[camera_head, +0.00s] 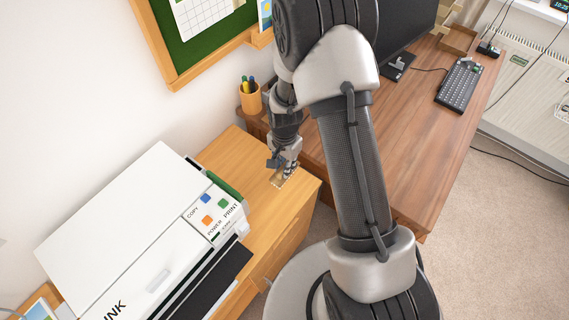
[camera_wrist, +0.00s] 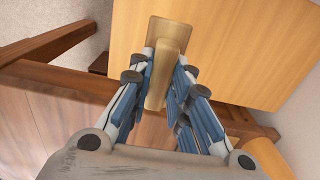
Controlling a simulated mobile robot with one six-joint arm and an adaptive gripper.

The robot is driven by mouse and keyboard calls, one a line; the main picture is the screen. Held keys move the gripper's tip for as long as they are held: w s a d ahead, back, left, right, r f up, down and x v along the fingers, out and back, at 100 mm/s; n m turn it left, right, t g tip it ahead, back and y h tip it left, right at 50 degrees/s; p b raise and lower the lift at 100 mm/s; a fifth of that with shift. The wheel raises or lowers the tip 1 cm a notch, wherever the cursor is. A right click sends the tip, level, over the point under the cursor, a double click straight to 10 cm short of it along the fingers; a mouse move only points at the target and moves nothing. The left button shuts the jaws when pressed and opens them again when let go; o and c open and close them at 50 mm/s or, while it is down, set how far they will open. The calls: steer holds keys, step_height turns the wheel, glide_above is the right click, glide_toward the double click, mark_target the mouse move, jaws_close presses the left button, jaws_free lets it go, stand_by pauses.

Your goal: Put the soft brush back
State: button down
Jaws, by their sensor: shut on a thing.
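A tan, wood-coloured piece, which looks like the soft brush (camera_wrist: 157,88), sits between the fingers of my gripper (camera_wrist: 166,68) in the wrist view. Its long narrow part lies between the blue-and-white fingers, and a wider flat tan part shows beyond the fingertips. I cannot make out bristles. In the head view my gripper (camera_head: 280,165) points down over the bare right part of the light wood cabinet top (camera_head: 246,157). A small pale piece shows at the fingertips there. I cannot tell whether it touches the top.
A white printer (camera_head: 125,225) fills the cabinet's left side. An orange pen cup (camera_head: 250,97) stands behind the gripper. A brown desk (camera_head: 430,130) with a keyboard (camera_head: 460,85) and a monitor (camera_head: 405,35) is to the right. A green board (camera_head: 200,40) hangs on the wall.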

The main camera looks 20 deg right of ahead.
steer(key=shift+f, duration=0.15)
steer(key=shift+f+b, duration=3.25)
steer(key=shift+f, duration=0.9)
steer(key=shift+f, duration=0.2)
steer(key=c, duration=1.4)
jaws_free()
steer(key=shift+r, duration=0.1)
step_height(320, 180, up, 12)
steer(key=shift+f, duration=0.1)
